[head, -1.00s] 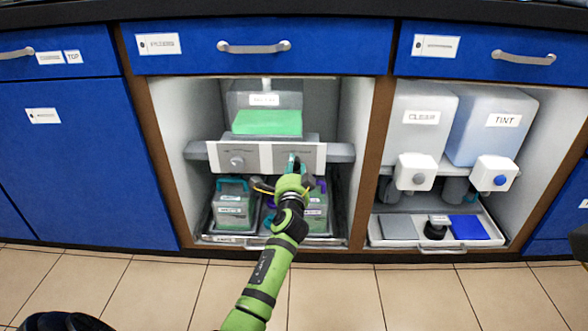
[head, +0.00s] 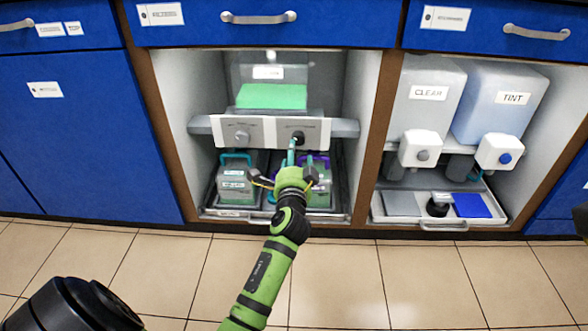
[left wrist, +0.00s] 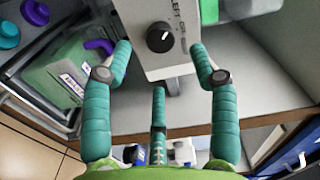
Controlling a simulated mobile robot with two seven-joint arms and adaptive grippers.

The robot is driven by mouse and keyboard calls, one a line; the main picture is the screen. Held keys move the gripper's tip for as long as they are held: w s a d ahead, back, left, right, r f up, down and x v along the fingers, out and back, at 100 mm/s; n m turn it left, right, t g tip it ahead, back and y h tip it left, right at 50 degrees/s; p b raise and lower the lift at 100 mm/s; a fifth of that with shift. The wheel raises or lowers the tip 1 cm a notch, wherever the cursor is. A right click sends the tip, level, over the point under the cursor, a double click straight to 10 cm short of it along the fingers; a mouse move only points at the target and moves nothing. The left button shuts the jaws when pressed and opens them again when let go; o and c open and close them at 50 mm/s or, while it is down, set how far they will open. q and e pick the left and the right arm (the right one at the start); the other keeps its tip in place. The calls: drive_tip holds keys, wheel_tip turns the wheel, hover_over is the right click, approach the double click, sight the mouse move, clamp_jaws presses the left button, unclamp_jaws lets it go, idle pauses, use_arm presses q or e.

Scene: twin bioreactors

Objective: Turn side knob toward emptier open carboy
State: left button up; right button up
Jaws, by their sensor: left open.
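A white panel (head: 268,132) spans the middle cabinet. It carries a grey knob (head: 241,137) on the left and a black knob (head: 298,137) on the right. My left gripper (head: 292,155) is open and empty just below and in front of the black knob. In the left wrist view, the black knob (left wrist: 160,38) with its white mark lies beyond and between the spread teal fingers, apart from them. Below the panel stand a teal-handled carboy (head: 233,184) and a purple-handled carboy (head: 320,190), partly behind my gripper. Their liquid levels are unclear.
A clear tank (head: 270,96) with green contents stands above the panel. The carboys sit in a tray (head: 225,214). The right cabinet holds CLEAR (head: 428,92) and TINT (head: 505,98) containers above another tray (head: 400,222). The tiled floor in front is open.

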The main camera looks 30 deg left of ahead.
use_arm(q)
drive_tip(key=v, duration=0.5)
drive_tip(key=shift+a, duration=0.1)
drive_tip(key=shift+r, duration=0.1)
